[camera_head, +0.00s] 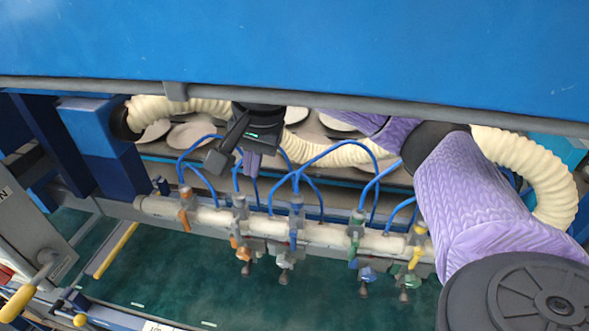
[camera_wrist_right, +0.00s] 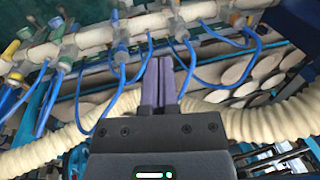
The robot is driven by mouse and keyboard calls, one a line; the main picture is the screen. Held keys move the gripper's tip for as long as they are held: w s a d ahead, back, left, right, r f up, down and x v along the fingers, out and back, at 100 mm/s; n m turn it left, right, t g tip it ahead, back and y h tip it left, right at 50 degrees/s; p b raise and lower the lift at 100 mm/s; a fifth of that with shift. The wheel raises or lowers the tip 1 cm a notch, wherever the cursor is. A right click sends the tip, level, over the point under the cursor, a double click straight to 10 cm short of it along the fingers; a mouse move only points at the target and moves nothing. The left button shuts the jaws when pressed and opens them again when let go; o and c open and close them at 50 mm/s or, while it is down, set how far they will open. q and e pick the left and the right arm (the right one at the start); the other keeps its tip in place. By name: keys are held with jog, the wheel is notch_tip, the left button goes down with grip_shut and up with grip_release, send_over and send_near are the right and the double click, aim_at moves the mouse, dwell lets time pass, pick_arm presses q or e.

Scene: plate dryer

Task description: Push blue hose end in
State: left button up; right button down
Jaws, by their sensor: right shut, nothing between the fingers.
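Several thin blue hoses (camera_head: 335,147) loop above a white manifold pipe (camera_head: 215,215) in the head view. They also show in the right wrist view, one curving left (camera_wrist_right: 104,104) and one curving right (camera_wrist_right: 212,83) of my fingers. I cannot tell which hose end is loose. My right gripper (camera_head: 252,166) reaches in from the right, behind the hoses' upper loops. Its purple fingers, also in the right wrist view (camera_wrist_right: 164,64), are shut and empty, pointing toward the manifold (camera_wrist_right: 95,37). Whether they touch a hose is unclear. My left gripper is out of view.
A large blue panel (camera_head: 300,45) with a grey lower edge overhangs the work area. Ribbed cream ducts (camera_head: 530,165) run beneath it. Pale round plates (camera_head: 195,135) lie behind the hoses. Coloured valves (camera_head: 243,252) hang along the manifold. A green surface (camera_head: 180,270) lies in front.

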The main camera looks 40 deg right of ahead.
jog(key=s+d+r+h, duration=0.2)
jog(key=d+r+h, duration=0.15)
jog(key=d, duration=0.25)
jog(key=b, duration=0.2)
send_over(295, 193)
jog(key=a, duration=0.1)
notch_tip(295, 193, down, 5)
jog(key=x, duration=0.2)
jog(key=s+p+x, duration=0.1)
jog(key=x, duration=0.4)
jog(key=shift+s+a+f, duration=0.15)
jog(key=shift+a, duration=0.2)
jog(key=shift+f, duration=0.45)
